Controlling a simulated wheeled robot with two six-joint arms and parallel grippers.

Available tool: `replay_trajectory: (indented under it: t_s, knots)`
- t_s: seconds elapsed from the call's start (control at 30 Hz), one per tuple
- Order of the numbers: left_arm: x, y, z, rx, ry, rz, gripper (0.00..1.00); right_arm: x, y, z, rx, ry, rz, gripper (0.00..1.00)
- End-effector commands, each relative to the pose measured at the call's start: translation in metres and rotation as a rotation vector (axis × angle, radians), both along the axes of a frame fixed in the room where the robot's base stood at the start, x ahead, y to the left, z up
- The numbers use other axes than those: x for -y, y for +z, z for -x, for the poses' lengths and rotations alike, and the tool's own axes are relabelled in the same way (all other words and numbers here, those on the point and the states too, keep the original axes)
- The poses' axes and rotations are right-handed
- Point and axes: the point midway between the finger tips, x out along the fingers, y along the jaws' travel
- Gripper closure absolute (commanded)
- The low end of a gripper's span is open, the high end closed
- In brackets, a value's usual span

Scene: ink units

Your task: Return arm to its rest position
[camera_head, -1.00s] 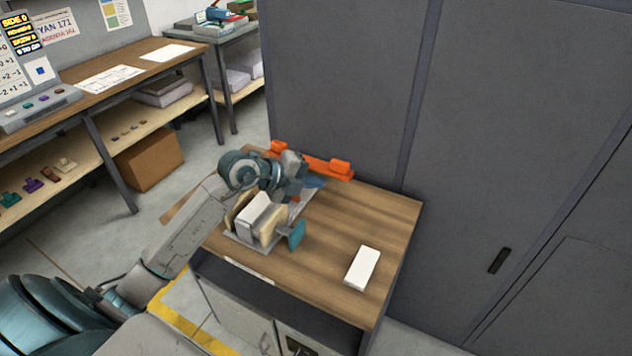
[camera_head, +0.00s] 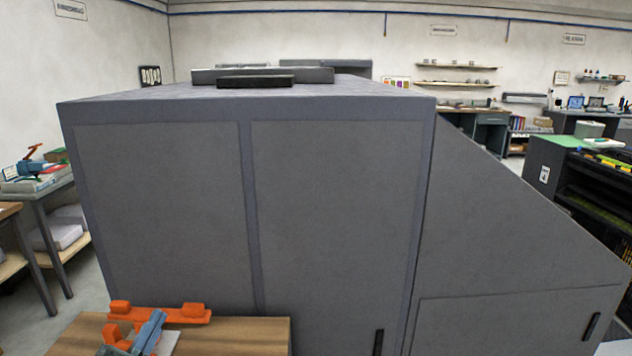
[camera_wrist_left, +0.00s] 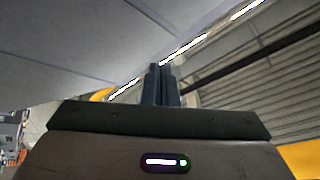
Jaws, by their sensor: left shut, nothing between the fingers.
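My left gripper (camera_wrist_left: 161,86) shows in the left wrist view. Its two dark fingers stand together, shut, with nothing between them. They point up towards a pale overhead surface and bright light strips. I cannot make out the left gripper clearly in the head view. My right gripper is in neither view.
A wooden tabletop (camera_head: 240,335) at the bottom left of the head view carries an orange bracket (camera_head: 170,315) and a blue part (camera_head: 149,330). A large grey cabinet (camera_head: 330,190) fills the middle. A side bench (camera_head: 40,192) stands left.

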Motion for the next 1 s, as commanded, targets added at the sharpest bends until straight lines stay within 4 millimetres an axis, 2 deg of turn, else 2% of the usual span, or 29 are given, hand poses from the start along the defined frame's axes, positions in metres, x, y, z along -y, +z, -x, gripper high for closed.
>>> replay_trajectory:
  t_s: [0.07,0.17,0.27,0.37,0.4,0.5,0.6,0.7,0.9,0.97,1.0]
  knots:
    - [-0.022,-0.013,0.012,-0.052,0.126,0.157,1.0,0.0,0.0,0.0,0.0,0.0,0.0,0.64]
    - [-0.049,-0.042,0.028,-0.17,0.291,0.33,1.0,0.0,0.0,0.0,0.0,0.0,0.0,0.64]
    - [-0.068,-0.086,0.052,-0.35,0.445,0.474,1.0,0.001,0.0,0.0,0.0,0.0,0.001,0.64]
    - [-0.073,-0.137,0.083,-0.58,0.573,0.584,1.0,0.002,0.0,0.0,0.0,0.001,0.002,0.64]
    - [-0.071,-0.156,0.098,-0.678,0.612,0.616,1.0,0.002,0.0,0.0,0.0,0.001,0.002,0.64]
    - [-0.059,-0.195,0.133,-0.902,0.672,0.667,1.0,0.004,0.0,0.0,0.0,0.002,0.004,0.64]
    - [-0.044,-0.223,0.164,-1.089,0.697,0.689,1.0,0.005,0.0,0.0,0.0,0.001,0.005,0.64]
    - [-0.028,-0.242,0.193,-1.254,0.701,0.697,1.0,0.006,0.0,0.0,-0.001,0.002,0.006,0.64]
    - [0.005,-0.264,0.246,-1.545,0.666,0.686,1.0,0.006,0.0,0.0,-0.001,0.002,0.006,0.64]
    - [0.016,-0.268,0.263,-1.627,0.647,0.679,1.0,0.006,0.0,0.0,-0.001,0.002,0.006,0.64]
    - [0.017,-0.277,0.263,-1.648,0.645,0.674,1.0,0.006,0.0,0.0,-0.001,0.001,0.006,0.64]
